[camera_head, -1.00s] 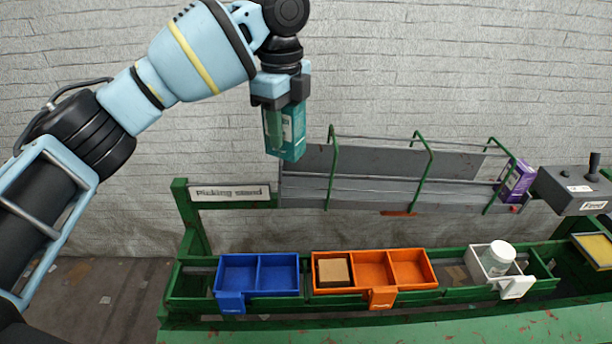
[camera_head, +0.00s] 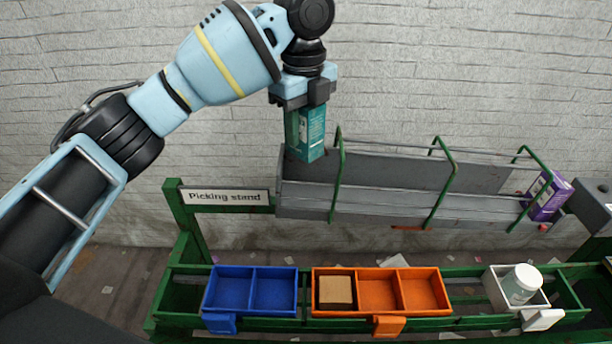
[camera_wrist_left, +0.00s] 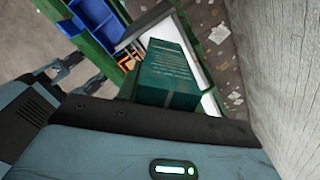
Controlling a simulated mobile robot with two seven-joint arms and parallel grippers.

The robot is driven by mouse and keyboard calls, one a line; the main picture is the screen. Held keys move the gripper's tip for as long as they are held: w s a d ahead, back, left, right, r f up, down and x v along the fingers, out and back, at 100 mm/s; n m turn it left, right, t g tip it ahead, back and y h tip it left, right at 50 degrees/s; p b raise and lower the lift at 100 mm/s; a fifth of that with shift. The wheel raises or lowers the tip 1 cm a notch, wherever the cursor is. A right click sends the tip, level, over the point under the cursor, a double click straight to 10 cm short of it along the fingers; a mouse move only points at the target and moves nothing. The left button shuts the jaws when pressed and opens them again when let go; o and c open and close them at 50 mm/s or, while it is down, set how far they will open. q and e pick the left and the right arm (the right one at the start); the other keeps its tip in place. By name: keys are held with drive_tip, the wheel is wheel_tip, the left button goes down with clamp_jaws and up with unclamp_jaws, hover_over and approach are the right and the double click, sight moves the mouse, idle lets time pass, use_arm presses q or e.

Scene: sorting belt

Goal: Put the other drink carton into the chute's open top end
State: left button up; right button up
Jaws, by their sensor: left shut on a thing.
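A teal drink carton (camera_head: 313,133) is held upright in my left gripper (camera_head: 304,108), which is shut on it. The carton's lower end is at the left end of the grey chute (camera_head: 380,172), overlapping its back wall in the head view; I cannot tell whether it is inside the trough. The carton also shows in the left wrist view (camera_wrist_left: 168,72), in front of my gripper. A purple carton (camera_head: 549,197) sits at the chute's right end. My right gripper is not in view.
Green hoops (camera_head: 444,180) span the chute. Below it on the green stand are a blue bin (camera_head: 222,321), an orange bin (camera_head: 388,326) holding a brown block (camera_head: 336,291), and a white bin (camera_head: 541,320) with a white bottle (camera_head: 521,284).

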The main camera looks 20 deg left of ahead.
use_arm(q)
wheel_tip(320, 180, down, 11)
drive_tip(key=shift+f, duration=0.15)
idle(0.5)
drive_tip(key=shift+f, duration=0.2)
drive_tip(key=o, duration=0.7)
drive_tip(key=shift+r, duration=0.15)
wheel_tip(320, 180, up, 12)
drive_tip(key=shift+r, duration=0.1)
